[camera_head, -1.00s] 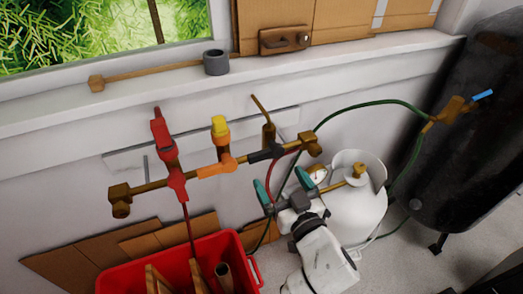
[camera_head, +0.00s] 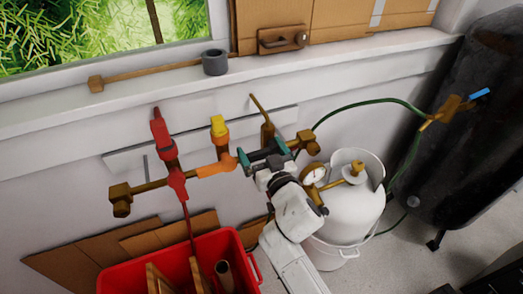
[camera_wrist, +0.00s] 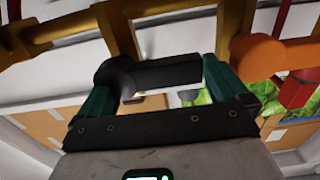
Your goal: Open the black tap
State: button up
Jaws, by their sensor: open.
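The black tap (camera_wrist: 150,75) lies across the space between the two teal fingers of my gripper in the wrist view. Its rounded end is near the left finger and its other end near the right finger. In the head view my gripper (camera_head: 265,156) is at the pipe, right over the tap, and largely hides it. My gripper is open, with a finger on either side of the tap. I cannot tell whether the fingers touch it.
The orange tap with a yellow top (camera_head: 219,145) is close to the left, and the red tap (camera_head: 165,147) is farther left. A white gas tank (camera_head: 345,205) with a gauge stands at right. A green hose (camera_head: 370,102) runs behind. A red crate (camera_head: 185,262) is below left.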

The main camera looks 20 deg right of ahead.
jog(key=c, duration=1.2)
jog(key=shift+a+f+n+b, duration=0.1)
jog(key=shift+f+n+b, duration=0.5)
jog(key=shift+n, duration=0.4)
jog(key=shift+f+n+b, duration=0.2)
jog(key=shift+f+n, duration=0.05)
jog(key=shift+n, duration=0.6)
jog(key=shift+f+n+b, duration=0.2)
jog(key=shift+n, duration=0.65)
jog(key=o, duration=1.2)
jog(key=s, duration=1.1)
jog(key=shift+b, duration=0.4)
